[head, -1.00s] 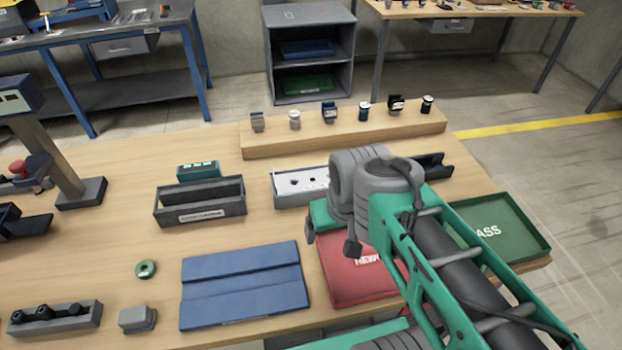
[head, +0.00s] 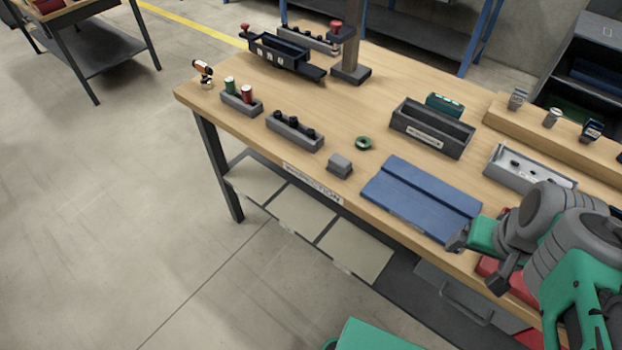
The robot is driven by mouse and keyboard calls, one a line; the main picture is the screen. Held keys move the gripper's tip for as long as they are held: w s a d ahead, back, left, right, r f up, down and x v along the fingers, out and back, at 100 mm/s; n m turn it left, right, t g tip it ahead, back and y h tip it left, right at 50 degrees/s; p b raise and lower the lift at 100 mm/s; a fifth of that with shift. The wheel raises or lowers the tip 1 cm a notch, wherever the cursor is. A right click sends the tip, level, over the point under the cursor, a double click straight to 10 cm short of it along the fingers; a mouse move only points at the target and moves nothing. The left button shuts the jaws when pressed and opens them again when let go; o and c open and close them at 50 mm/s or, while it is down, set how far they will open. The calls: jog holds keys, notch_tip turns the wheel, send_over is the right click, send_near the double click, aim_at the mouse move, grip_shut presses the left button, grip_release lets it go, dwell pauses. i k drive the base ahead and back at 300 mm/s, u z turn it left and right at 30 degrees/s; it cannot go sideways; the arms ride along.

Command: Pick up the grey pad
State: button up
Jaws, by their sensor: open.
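A small grey block with a rounded top, which looks like the grey pad (head: 340,165), sits on the wooden table (head: 300,86) near its front edge. It lies left of a blue folded mat and just below a green ring. My gripper (head: 478,262) is at the lower right, over the front edge area beside the blue mat. Its dark fingers are apart, and I see nothing between them. It is well to the right of the grey block and not touching it.
The blue mat (head: 421,202) lies between my gripper and the block. The green ring (head: 363,144), a holder with dark knobs (head: 295,133) and an open dark grey bin (head: 431,130) stand around it. A red tray (head: 522,288) is partly hidden under my arm.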

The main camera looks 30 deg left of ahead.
aim_at(340, 166)
jog(key=u, duration=2.35)
jog(key=k, duration=0.8)
jog(key=z, duration=0.85)
jog(key=i, duration=1)
jog(key=u, duration=1.9)
jog(key=i, duration=1.6)
